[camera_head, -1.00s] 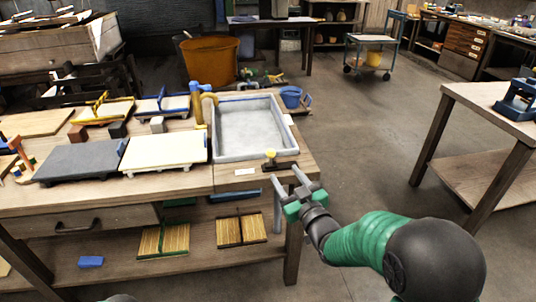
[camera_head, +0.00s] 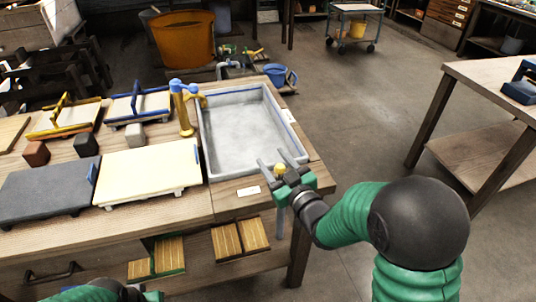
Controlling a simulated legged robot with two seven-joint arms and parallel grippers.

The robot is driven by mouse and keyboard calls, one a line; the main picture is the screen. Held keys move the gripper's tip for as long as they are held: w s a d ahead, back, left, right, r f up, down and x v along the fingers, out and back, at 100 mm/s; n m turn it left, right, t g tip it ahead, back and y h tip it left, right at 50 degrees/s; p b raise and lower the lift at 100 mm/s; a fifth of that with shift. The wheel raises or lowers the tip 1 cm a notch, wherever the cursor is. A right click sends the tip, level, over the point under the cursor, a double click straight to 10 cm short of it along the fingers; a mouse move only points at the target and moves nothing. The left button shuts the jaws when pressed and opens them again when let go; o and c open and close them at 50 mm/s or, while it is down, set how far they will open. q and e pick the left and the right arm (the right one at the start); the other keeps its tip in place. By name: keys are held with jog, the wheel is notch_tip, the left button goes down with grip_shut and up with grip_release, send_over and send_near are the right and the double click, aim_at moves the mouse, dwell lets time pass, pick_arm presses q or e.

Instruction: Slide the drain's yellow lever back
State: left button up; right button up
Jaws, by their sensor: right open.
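The drain's yellow lever (camera_head: 280,169) is a small yellow knob at the front edge of the grey sink basin (camera_head: 205,135), near its right corner. My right gripper (camera_head: 277,163) is open, with a grey finger on either side of the knob. I cannot tell whether the fingers touch it. The gripper hides most of the lever's dark base. Part of my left gripper (camera_head: 152,296) shows at the bottom edge, low on the left; its fingers cannot be made out.
A blue and yellow tap (camera_head: 185,110) stands at the sink's left side. A cream board (camera_head: 148,172) and a dark grey board (camera_head: 45,190) lie left of the sink. A white label (camera_head: 248,191) lies before it. Open floor separates this bench from another table (camera_head: 490,85) at right.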

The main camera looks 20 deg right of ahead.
jog(key=shift+s+d, duration=0.1)
jog(key=shift+d, duration=0.05)
jog(key=shift+c, duration=0.4)
grip_shut()
dwell(0.8)
